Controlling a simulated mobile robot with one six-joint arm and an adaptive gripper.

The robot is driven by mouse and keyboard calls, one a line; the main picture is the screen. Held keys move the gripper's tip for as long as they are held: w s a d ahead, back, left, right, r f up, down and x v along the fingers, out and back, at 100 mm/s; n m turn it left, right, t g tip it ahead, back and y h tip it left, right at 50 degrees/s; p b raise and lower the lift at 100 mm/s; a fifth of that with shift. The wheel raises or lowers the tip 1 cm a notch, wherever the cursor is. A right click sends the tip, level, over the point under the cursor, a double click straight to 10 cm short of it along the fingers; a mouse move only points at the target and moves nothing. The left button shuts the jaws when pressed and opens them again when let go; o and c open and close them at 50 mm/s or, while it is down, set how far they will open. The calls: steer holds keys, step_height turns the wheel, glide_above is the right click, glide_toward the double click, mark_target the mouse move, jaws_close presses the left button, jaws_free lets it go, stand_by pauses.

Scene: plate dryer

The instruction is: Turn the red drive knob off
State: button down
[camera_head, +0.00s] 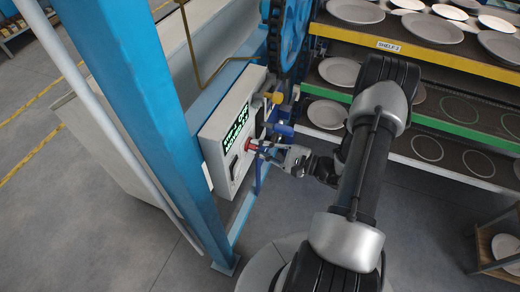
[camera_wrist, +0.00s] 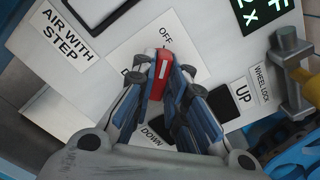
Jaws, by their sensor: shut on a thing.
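The red drive knob (camera_wrist: 159,74) sits on a white plate on the control panel (camera_head: 222,143). In the wrist view its white pointer line points up toward the word OFF, with a slight tilt to the right. The red knob also shows in the head view (camera_head: 251,145), at the panel's face. My gripper (camera_wrist: 160,84) is shut around the knob, with one finger on each side. In the head view my gripper (camera_head: 265,150) reaches the panel from the right. The fingers partly hide the lettering on the plate below OFF.
The panel also carries an UP button (camera_wrist: 241,92), a DOWN button partly hidden by my fingers, and a lit green display (camera_head: 236,129). A yellow-tipped lever (camera_wrist: 298,74) stands right of the buttons. Blue posts (camera_head: 140,100) and plate shelves (camera_head: 430,50) flank the arm.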

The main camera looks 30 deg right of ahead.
steer(key=shift+n, duration=0.3)
stand_by(0.4)
steer(key=c, duration=1.6)
jaws_free()
steer(key=v, duration=1.2)
